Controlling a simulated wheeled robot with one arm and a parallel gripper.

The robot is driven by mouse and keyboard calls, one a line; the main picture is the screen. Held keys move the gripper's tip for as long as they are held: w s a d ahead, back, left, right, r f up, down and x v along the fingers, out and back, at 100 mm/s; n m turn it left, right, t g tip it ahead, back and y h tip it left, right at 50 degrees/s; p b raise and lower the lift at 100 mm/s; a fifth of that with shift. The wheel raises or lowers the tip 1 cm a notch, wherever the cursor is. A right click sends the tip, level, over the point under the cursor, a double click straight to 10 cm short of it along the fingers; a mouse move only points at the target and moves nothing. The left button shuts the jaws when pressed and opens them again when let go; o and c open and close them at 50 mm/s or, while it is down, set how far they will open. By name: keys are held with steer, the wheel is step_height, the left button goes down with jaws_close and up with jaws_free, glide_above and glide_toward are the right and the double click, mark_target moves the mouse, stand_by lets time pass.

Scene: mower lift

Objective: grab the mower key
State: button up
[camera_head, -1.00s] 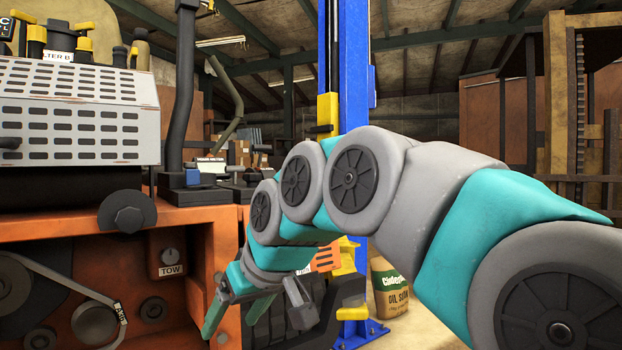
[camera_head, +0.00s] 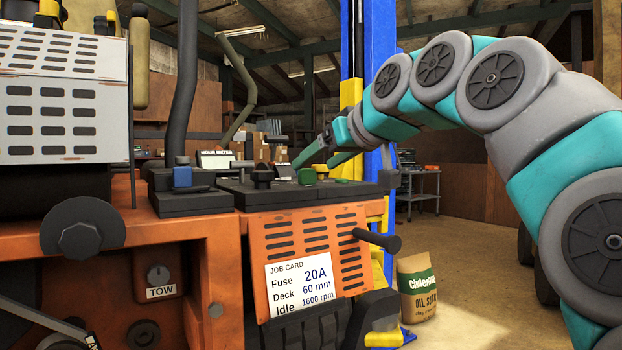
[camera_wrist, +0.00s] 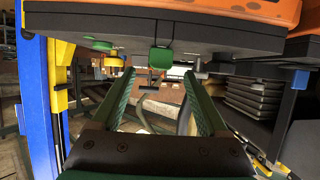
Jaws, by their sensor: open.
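My gripper (camera_head: 313,163) is open and empty, at the top of the mower's control console (camera_head: 225,188). Its two green fingers also show in the wrist view (camera_wrist: 158,76), spread apart. A small green piece (camera_head: 307,177) stands on the console just below the fingertips. In the wrist view the console appears upside down, and the green piece (camera_wrist: 160,57) lies between and just beyond the fingertips. A black knob (camera_head: 262,173) is left of it and a low yellow piece (camera_head: 341,181) is right of it. I cannot tell for certain which piece is the mower key.
An orange vented panel with a job card (camera_head: 299,284) hangs under the console. A black handle (camera_head: 377,240) juts out at its right. A blue lift post (camera_head: 380,90) stands close behind. A dark lever (camera_head: 185,90) rises at left. Open floor lies right of the oil sack (camera_head: 417,287).

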mark_target(310, 170)
steer(key=x, duration=0.5)
steer(key=shift+f+p, duration=0.2)
steer(key=shift+p, duration=0.15)
jaws_close()
